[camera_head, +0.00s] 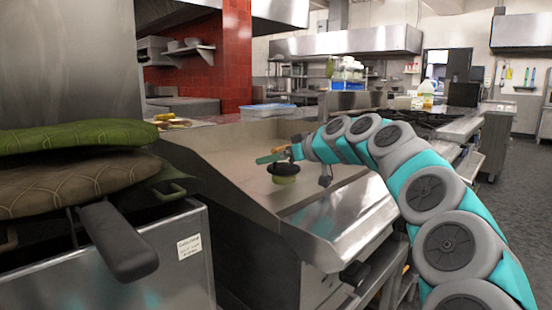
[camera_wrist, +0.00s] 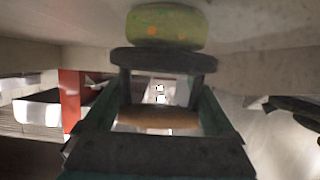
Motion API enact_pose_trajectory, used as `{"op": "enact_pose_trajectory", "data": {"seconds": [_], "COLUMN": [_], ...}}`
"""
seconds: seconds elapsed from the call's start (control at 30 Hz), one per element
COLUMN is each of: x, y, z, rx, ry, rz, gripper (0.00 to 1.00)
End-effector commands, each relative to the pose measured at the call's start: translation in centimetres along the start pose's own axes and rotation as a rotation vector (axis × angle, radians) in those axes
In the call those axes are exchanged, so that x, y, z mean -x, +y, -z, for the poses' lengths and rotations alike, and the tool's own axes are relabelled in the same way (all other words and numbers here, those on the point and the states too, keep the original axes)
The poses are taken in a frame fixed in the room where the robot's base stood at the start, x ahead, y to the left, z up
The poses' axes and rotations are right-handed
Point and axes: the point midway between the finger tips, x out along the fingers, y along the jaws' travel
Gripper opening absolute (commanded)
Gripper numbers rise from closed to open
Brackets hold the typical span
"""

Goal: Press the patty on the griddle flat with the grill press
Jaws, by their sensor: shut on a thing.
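The grill press has a round dark plate (camera_head: 284,168) and a brown handle (camera_wrist: 158,117) on two uprights. My gripper (camera_head: 279,152) is shut on the handle, with a green finger at each side of it in the wrist view. The patty (camera_head: 284,179) is a thick green-yellow disc with orange specks on the griddle (camera_head: 232,160). It lies straight under the plate, and in the wrist view the patty (camera_wrist: 166,27) shows just beyond the plate (camera_wrist: 163,60). Plate and patty look touching or almost so; I cannot tell which. The plate hides the patty's top.
The griddle has a raised metal splash wall on its left side, and its surface around the patty is clear. A waffle-patterned green and brown press (camera_head: 75,185) with a black handle stands at the near left. A blue-lidded container (camera_head: 267,110) and a bottle (camera_head: 426,95) stand behind.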

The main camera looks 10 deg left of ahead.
Motion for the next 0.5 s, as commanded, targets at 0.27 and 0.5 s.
{"op": "enact_pose_trajectory", "data": {"seconds": [0.27, 0.5], "x": [-0.01, -0.09], "y": [0.02, 0.02], "z": [-0.11, -0.33], "rx": [0.000, 0.000], "ry": [0.003, 0.003], "rz": [-0.001, -0.001], "gripper": [0.00, 0.00]}}
